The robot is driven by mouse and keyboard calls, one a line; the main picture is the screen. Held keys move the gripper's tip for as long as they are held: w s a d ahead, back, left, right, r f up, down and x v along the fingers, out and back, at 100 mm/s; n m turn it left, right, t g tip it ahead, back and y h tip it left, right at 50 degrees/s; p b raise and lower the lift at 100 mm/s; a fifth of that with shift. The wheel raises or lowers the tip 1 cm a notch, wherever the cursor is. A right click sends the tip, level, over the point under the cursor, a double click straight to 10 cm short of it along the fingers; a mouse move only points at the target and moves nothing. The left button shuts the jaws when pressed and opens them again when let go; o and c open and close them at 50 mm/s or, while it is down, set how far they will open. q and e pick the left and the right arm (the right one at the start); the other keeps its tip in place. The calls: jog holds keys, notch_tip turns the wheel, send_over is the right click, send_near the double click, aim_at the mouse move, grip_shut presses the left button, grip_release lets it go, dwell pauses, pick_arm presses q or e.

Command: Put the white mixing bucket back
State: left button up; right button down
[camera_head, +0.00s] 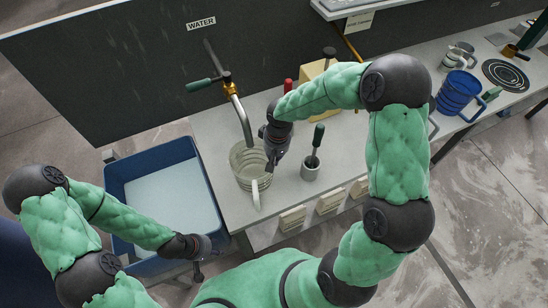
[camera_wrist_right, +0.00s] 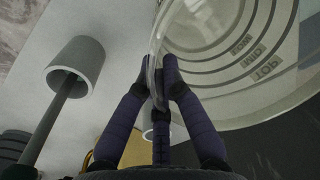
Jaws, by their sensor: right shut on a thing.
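The white mixing bucket (camera_head: 243,160), translucent with measuring marks, stands upright at the bench's left end, under the tap spout. A pale handle points toward the front edge. My right gripper (camera_head: 272,164) is at its right side. In the right wrist view the gripper's dark fingers (camera_wrist_right: 160,85) are closed on a clear curved strip of the bucket (camera_wrist_right: 235,65); I cannot tell whether it is handle or rim. My left gripper (camera_head: 199,272) hangs low by the blue tub's front corner, too small to tell open or shut.
A brass tap (camera_head: 232,90) rises behind the bucket. A grey holder (camera_head: 310,172) with a green-handled tool stands close right. A blue tub (camera_head: 112,190) of pale liquid is left. A blue bucket (camera_head: 458,93), a pale container (camera_head: 457,57) and a ringed black disc (camera_head: 505,75) are far right.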

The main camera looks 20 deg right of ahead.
jog(key=shift+f+b, duration=0.4)
jog(key=shift+f, duration=0.2)
dwell(0.3)
jog(key=c, duration=1.3)
grip_release()
jog(key=o, duration=0.3)
jog(key=shift+r, duration=0.1)
notch_tip(320, 180, up, 12)
jog(key=shift+d, duration=0.45)
jog(key=shift+s, duration=0.2)
